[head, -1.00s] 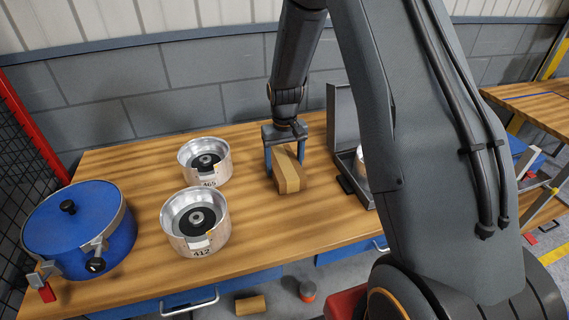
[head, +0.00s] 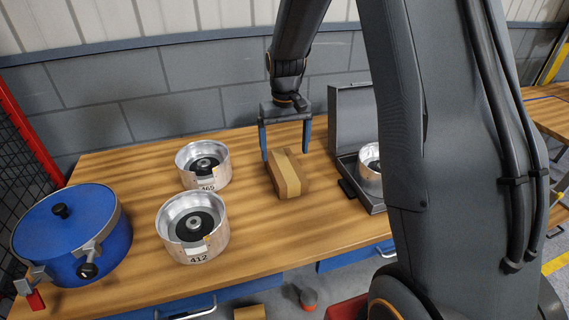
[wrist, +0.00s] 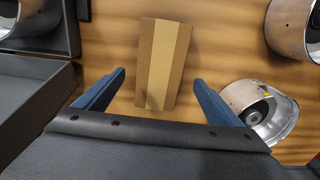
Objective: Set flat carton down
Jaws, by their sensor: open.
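The flat carton (head: 287,176), brown with a paler tape band along it, lies on the wooden table in the head view. It also shows in the wrist view (wrist: 162,64), beyond the fingertips. My gripper (head: 286,152) is open, with its two blue fingers spread wide just behind and above the carton. In the wrist view my gripper (wrist: 160,75) has nothing between its fingers, and the carton looks apart from both of them.
Two metal drums marked 465 (head: 204,165) and 412 (head: 192,226) stand left of the carton. A blue lidded pot (head: 75,240) is at the far left. A grey open case (head: 352,125) holding a metal part (head: 370,170) stands on the right. Bare tabletop surrounds the carton.

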